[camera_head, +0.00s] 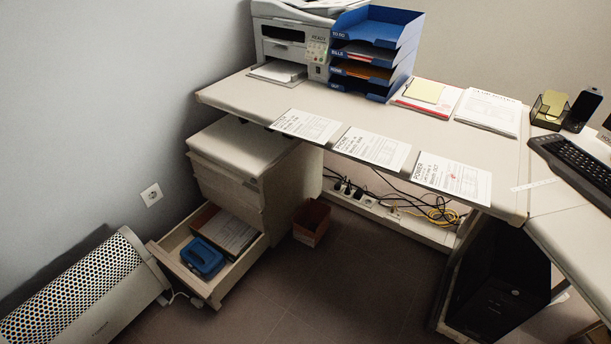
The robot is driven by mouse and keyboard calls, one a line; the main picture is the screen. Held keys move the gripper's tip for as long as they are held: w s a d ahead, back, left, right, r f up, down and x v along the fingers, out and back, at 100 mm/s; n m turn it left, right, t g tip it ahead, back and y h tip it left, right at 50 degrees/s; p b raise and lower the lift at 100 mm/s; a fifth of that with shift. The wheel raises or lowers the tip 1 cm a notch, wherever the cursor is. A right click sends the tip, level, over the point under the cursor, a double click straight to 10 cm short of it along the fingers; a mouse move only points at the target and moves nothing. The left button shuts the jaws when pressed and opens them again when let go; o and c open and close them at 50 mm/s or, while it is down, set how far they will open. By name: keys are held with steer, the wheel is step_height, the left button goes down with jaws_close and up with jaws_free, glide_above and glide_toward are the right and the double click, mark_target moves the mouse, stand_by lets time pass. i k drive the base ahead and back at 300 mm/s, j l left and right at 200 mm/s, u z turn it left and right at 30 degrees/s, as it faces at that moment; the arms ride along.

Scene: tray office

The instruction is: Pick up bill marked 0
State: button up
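Three white printed bills lie in a row along the front edge of the desk, each hanging slightly over it. The left bill (306,126) has a heading too small to read surely. The middle bill (373,148) is headed PHONE. The right bill (453,178) is headed POWER and has a small red mark. I cannot make out a 0 marking on any of them. My gripper is not in view.
A blue tray stack (372,28) and a printer (290,40) stand at the back of the desk (240,95). Papers (488,111) lie at right. Below, an open drawer (208,288) juts out near a heater (85,295); a bin (311,222) stands beside the cabinet. Floor in front is clear.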

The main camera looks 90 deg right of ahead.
mark_target(472, 185)
steer(key=z, duration=1.2)
steer(key=k+l+z, duration=0.1)
steer(key=k+z, duration=0.15)
steer(key=k, duration=0.15)
steer(key=k+l+z, duration=0.25)
steer(key=k, duration=0.15)
steer(key=j, duration=0.05)
